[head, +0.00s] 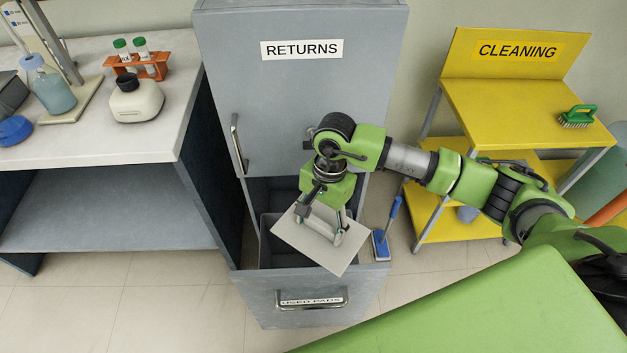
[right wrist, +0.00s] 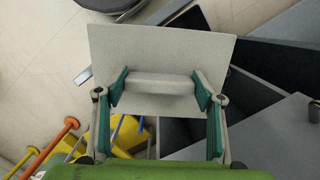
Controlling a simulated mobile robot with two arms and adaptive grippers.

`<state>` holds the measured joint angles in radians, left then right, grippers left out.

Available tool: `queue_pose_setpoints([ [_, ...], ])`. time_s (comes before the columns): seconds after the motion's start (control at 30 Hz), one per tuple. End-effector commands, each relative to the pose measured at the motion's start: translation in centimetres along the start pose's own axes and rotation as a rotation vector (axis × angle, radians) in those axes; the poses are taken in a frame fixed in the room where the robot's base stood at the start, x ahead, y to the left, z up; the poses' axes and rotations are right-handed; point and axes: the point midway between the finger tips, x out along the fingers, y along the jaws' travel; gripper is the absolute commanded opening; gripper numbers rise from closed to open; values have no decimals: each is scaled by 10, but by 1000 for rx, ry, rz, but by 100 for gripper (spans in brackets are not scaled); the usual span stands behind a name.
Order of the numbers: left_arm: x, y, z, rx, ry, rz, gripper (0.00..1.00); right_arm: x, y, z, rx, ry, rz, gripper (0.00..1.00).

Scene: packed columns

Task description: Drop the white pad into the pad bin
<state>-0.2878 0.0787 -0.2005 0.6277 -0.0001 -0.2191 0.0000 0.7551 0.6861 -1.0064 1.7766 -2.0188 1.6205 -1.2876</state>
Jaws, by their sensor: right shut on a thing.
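The white pad (head: 310,247) is a flat, pale rectangular plate with a raised grip block on top. My right gripper (head: 322,226) is shut on this block. The right wrist view also shows the pad (right wrist: 160,48), with the green-lined fingers of the gripper (right wrist: 160,86) at both ends of its block. The pad bin (head: 360,282) is a grey pulled-out drawer labelled USED PADS, low in the cabinet. The pad is tilted in the head view and hangs over the open drawer, hiding much of its inside. My left gripper is not in view.
The grey RETURNS cabinet (head: 300,90) rises behind the drawer, its upper door shut. A blue-headed brush (head: 381,245) stands right of the drawer. A yellow CLEANING cart (head: 510,105) is at right, a lab bench (head: 90,130) at left. Floor left of the drawer is clear.

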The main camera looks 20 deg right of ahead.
Motion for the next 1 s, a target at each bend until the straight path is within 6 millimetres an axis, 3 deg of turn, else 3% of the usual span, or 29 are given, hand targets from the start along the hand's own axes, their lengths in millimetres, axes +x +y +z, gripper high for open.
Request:
queue_pose_setpoints([
  [0.03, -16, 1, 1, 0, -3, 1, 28, -12, -14, -1, 140, -6, -19, 45],
  [0.2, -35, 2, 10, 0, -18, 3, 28, -22, -46, -16, 566, -3, -82, 45],
  [0.4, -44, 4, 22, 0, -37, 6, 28, -24, -63, -25, 831, -1, -124, 45],
  [0.67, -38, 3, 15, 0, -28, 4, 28, -15, -66, -28, 884, 1, -131, 45],
  [1.0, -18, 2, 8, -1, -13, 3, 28, 18, -65, -33, 882, 0, -130, 45],
])
